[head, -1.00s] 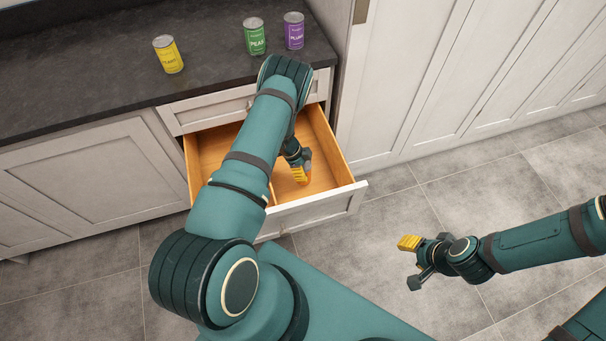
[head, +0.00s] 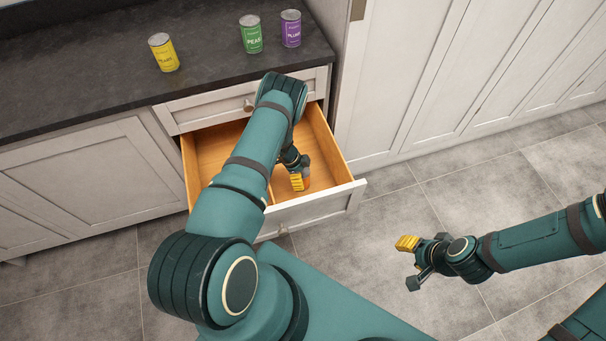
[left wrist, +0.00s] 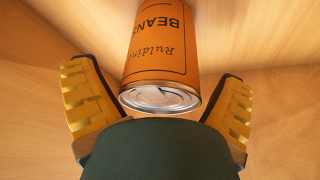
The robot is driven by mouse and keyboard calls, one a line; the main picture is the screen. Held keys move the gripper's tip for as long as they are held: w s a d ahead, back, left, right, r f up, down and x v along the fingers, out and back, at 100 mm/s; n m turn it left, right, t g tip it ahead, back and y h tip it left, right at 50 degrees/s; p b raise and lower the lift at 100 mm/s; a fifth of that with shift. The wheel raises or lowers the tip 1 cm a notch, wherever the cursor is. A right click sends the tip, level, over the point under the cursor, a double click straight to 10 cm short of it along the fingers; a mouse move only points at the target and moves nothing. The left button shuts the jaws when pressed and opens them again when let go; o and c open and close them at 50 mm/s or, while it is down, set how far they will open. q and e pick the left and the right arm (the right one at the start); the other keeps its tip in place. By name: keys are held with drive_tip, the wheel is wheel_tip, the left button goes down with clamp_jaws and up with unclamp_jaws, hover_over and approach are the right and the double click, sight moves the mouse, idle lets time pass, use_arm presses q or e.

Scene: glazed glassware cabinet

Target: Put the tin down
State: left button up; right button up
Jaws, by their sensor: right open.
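An orange tin labelled BEANS (left wrist: 162,45) is in the open drawer (head: 222,148), seen close up in the left wrist view with its metal end toward my palm. In the head view only a sliver of it shows beside my left gripper (head: 298,180). The yellow fingers of my left gripper (left wrist: 160,105) are spread, one on each side of the tin, with gaps visible between them and it. The tin's far end is out of the frame. My right gripper (head: 408,262) is open and empty over the floor.
A yellow tin (head: 163,53), a green PEAS tin (head: 251,35) and a purple PLUMS tin (head: 291,29) stand on the dark counter (head: 85,60). The drawer has a divider and wooden side walls. Tall cabinet doors (head: 420,80) are at the right.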

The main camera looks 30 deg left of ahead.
use_arm(q)
drive_tip(key=shift+a+r, duration=0.1)
drive_tip(key=shift+r, duration=0.3)
drive_tip(key=p+v, duration=0.2)
drive_tip(key=v, duration=0.9)
drive_tip(key=d+r+n+t, duration=0.2)
drive_tip(key=d+r+n, duration=0.15)
drive_tip(key=d, duration=0.35)
drive_tip(key=d+r+n+t, duration=0.1)
drive_tip(key=d+r+n, duration=0.2)
drive_tip(key=d+n, duration=0.25)
drive_tip(key=s+d+r+n+g, duration=0.2)
drive_tip(key=s+d+r+n, duration=0.4)
drive_tip(key=s+d, duration=0.6)
drive_tip(key=shift+s+d+r+g, duration=0.3)
drive_tip(key=shift+s+r, duration=0.3)
drive_tip(key=shift+s, duration=0.4)
